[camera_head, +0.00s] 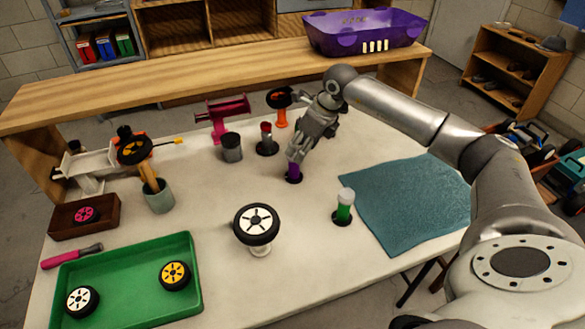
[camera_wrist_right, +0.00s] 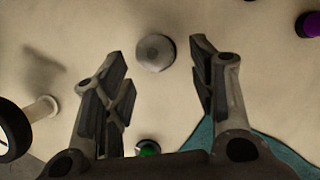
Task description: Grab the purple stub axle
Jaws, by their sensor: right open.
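The purple stub axle (camera_head: 294,172) stands upright in a dark base ring on the white table, in the head view. My right gripper (camera_head: 299,154) points down over it, and its fingers hide the axle's top. In the right wrist view the right gripper (camera_wrist_right: 160,75) is open. A grey round tip (camera_wrist_right: 155,52) lies between its fingers, apart from both; by its place it looks like the axle's top seen end-on. My left gripper is in neither view.
A green stub axle (camera_head: 343,212) stands front right, beside a teal cloth (camera_head: 410,205). A wheel on a white stand (camera_head: 257,224) is front left. A red-topped axle (camera_head: 266,142) stands behind. A purple piece (camera_wrist_right: 312,24) lies at the right wrist view's edge.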

